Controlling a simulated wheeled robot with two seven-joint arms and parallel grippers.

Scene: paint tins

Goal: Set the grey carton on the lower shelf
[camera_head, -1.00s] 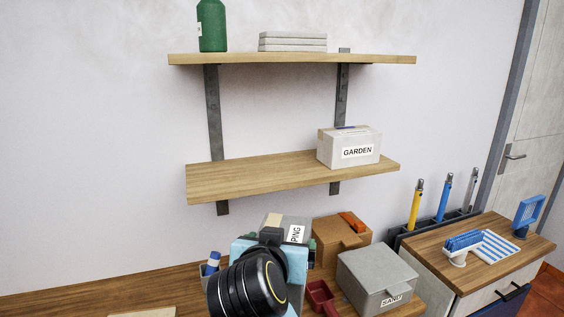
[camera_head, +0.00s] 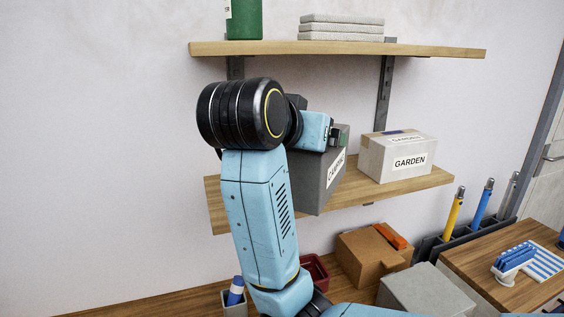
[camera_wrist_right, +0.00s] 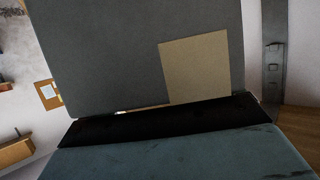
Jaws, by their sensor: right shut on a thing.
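The grey carton (camera_head: 312,188), with a white label partly reading "CAMPING", is in my right gripper (camera_head: 338,135) at the lower shelf (camera_head: 428,183). The gripper is shut on its upper part, and my arm hides much of its left side. The carton looks turned, and its lower end overlaps the shelf's front edge in the head view. I cannot tell whether it touches the board. In the right wrist view the carton's grey face (camera_wrist_right: 110,55), with a tan patch, fills the upper picture beyond the dark finger. My left gripper is not in view.
A white "GARDEN" carton (camera_head: 398,158) stands on the lower shelf, right of the grey carton. Below, a brown box (camera_head: 368,257) and grey box (camera_head: 425,292) stand on the bench.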

